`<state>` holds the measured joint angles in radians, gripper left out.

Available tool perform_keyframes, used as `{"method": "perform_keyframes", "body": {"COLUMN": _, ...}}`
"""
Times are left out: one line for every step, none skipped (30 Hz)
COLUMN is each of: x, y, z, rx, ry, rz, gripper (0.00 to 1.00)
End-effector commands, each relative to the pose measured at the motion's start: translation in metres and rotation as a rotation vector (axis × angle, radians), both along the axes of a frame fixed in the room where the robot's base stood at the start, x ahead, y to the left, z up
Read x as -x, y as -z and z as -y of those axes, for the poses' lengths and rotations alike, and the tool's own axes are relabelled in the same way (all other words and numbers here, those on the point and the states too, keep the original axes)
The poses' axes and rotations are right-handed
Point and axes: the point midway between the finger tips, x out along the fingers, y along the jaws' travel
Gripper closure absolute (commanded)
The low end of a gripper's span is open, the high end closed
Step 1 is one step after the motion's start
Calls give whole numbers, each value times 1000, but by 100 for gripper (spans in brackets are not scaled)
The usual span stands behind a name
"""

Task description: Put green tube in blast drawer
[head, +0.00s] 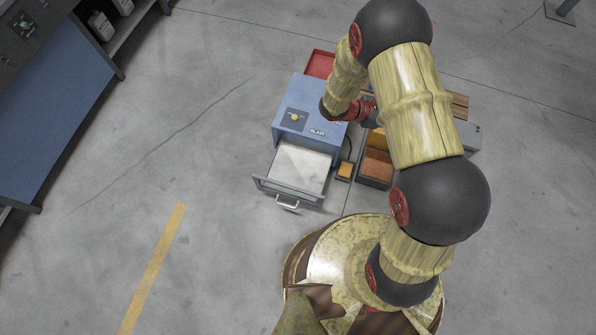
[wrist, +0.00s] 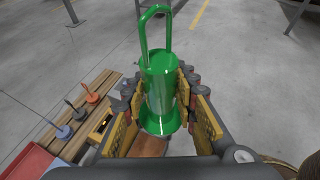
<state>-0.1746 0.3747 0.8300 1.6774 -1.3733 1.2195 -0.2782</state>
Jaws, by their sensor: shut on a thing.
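The green tube (wrist: 160,85), a cylinder with a flared base and a tall loop handle, stands between the fingers of my gripper (wrist: 165,100) in the wrist view. The fingers are shut on its body from both sides. In the head view my arm hides the tube and most of the gripper, near the right side of the blue cabinet. The blue cabinet (head: 308,103) is labelled BLAST and has a yellow knob on top. Its drawer (head: 299,170) is pulled out toward the bottom of the picture, and its pale floor looks empty.
A red tray (head: 320,63) lies behind the cabinet. A wooden rack (wrist: 84,118) holds several coloured pegs. An orange-brown bin (head: 377,168) and a small yellow block (head: 345,170) sit right of the drawer. The floor left of the drawer is clear.

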Motion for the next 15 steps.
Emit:
{"method": "perform_keyframes", "body": {"x": 20, "y": 15, "z": 4, "rx": 3, "ry": 107, "rz": -6, "gripper": 100}}
{"method": "perform_keyframes", "body": {"x": 33, "y": 23, "z": 5, "rx": 2, "ry": 174, "rz": -4, "gripper": 100}}
{"method": "perform_keyframes", "body": {"x": 51, "y": 34, "z": 6, "rx": 2, "ry": 268, "rz": -6, "gripper": 100}}
{"method": "perform_keyframes", "body": {"x": 64, "y": 41, "z": 4, "rx": 3, "ry": 338, "rz": -5, "gripper": 100}}
{"method": "perform_keyframes", "body": {"x": 78, "y": 49, "z": 2, "rx": 2, "ry": 410, "rz": -4, "gripper": 100}}
{"method": "perform_keyframes", "body": {"x": 96, "y": 59, "z": -2, "rx": 3, "ry": 507, "rz": -5, "gripper": 100}}
{"method": "perform_keyframes", "body": {"x": 108, "y": 66, "z": -6, "rx": 3, "ry": 579, "rz": -3, "gripper": 100}}
{"method": "perform_keyframes", "body": {"x": 121, "y": 73, "z": -12, "rx": 3, "ry": 650, "rz": -3, "gripper": 100}}
{"method": "perform_keyframes", "body": {"x": 137, "y": 82, "z": -20, "rx": 2, "ry": 747, "rz": -2, "gripper": 100}}
{"method": "perform_keyframes", "body": {"x": 149, "y": 89, "z": -28, "rx": 3, "ry": 820, "rz": -3, "gripper": 100}}
{"method": "perform_keyframes", "body": {"x": 160, "y": 95, "z": -36, "rx": 4, "ry": 893, "rz": -2, "gripper": 100}}
{"method": "perform_keyframes", "body": {"x": 173, "y": 103, "z": -48, "rx": 4, "ry": 988, "rz": -3, "gripper": 100}}
{"method": "perform_keyframes", "body": {"x": 183, "y": 108, "z": -57, "rx": 4, "ry": 1062, "rz": -2, "gripper": 100}}
{"method": "perform_keyframes", "body": {"x": 192, "y": 114, "z": -68, "rx": 4, "ry": 1136, "rz": -1, "gripper": 100}}
{"method": "perform_keyframes", "body": {"x": 202, "y": 121, "z": -82, "rx": 5, "ry": 1232, "rz": -2, "gripper": 100}}
